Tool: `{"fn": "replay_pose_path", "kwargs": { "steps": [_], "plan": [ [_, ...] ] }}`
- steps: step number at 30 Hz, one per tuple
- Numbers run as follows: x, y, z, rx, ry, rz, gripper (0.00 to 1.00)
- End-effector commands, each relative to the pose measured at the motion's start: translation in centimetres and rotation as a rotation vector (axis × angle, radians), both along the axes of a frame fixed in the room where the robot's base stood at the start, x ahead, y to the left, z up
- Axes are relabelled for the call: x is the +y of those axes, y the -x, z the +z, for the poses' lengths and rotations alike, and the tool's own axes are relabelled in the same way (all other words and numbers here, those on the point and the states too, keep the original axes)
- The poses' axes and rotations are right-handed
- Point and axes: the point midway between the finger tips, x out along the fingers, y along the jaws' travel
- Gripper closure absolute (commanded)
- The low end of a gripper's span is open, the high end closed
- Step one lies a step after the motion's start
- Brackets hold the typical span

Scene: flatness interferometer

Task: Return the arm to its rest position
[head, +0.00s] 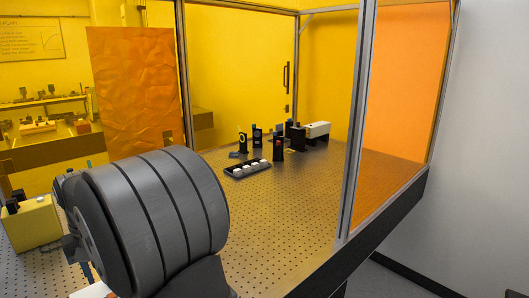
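A large grey, banded cylindrical part of my arm (160,220) fills the lower left of the head view, close to the camera. It hides part of the optical table behind it. I cannot make out my gripper or its fingers in this view. What it may hold does not show.
A perforated optical table (285,210) stands inside amber panels with metal posts (356,120). Its middle is bare. A black tray with white round pieces (247,169), several dark optic mounts (278,142) and a white box (317,130) stand at the back. A yellow box (32,222) is at left.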

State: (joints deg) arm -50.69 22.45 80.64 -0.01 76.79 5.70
Motion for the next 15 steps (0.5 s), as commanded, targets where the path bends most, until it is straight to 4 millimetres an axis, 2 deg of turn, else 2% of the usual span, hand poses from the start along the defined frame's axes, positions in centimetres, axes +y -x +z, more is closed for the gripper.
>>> {"fn": "replay_pose_path", "kwargs": {
  "steps": [3,11,15],
  "plan": [
    [-0.1,0.1,-2.6,0.004,0.005,0.000,0.60],
    [-0.1,0.1,-7.8,0.004,0.005,0.000,0.60],
    [-1.7,1.8,-7.6,0.001,0.001,0.001,0.60]
  ]
}}
